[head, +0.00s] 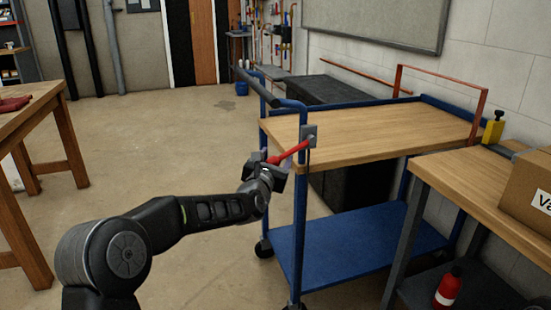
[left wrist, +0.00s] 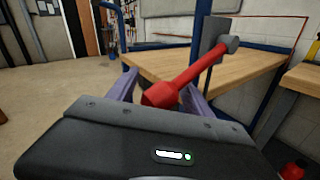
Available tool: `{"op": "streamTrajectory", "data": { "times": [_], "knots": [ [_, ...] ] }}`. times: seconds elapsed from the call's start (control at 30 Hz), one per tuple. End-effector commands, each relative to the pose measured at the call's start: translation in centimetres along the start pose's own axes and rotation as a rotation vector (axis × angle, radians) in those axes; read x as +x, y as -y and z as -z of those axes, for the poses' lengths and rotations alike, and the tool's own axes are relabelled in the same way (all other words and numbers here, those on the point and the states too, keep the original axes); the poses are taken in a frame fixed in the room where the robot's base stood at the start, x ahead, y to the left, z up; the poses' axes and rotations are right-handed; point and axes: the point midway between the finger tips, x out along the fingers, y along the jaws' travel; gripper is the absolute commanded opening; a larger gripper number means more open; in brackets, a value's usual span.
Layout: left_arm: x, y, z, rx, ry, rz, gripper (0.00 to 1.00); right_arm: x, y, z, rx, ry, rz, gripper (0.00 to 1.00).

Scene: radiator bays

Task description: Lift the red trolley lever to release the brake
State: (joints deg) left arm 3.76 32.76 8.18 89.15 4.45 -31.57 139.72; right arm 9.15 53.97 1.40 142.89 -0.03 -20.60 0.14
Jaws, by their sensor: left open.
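The red lever (head: 289,153) is fixed to a grey plate (head: 309,135) on the near blue post of the trolley (head: 365,135). It slants down to the left from its pivot. My left gripper (head: 268,165) is at the lever's lower free end. In the left wrist view the red lever (left wrist: 185,84) runs down from the plate, and its thick end lies between the two purple fingers of my left gripper (left wrist: 160,92). The fingers are open, with one on each side; I cannot tell whether they touch it. My right gripper is not in view.
The trolley has a wooden top and a blue lower shelf (head: 345,250). A wooden bench (head: 490,190) with a cardboard box (head: 530,195) stands close at the right, a red bottle (head: 448,288) below it. Another wooden table (head: 35,110) is at the left. The floor between is clear.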

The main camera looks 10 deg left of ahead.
Motion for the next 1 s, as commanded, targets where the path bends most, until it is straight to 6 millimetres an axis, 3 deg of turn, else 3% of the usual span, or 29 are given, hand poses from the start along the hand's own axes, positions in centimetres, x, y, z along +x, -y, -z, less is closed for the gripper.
{"op": "streamTrajectory", "data": {
  "times": [0.17,0.8,1.0],
  "knots": [
    [-0.03,0.0,-0.01,0.0,0.0,0.0,0.53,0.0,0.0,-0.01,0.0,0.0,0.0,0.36],
    [-0.03,-0.14,-0.13,-0.002,0.003,-0.003,0.0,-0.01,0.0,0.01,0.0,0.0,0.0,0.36],
    [-0.03,-0.18,-0.21,-0.003,0.004,-0.004,0.0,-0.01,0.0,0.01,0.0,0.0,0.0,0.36]
  ]
}}
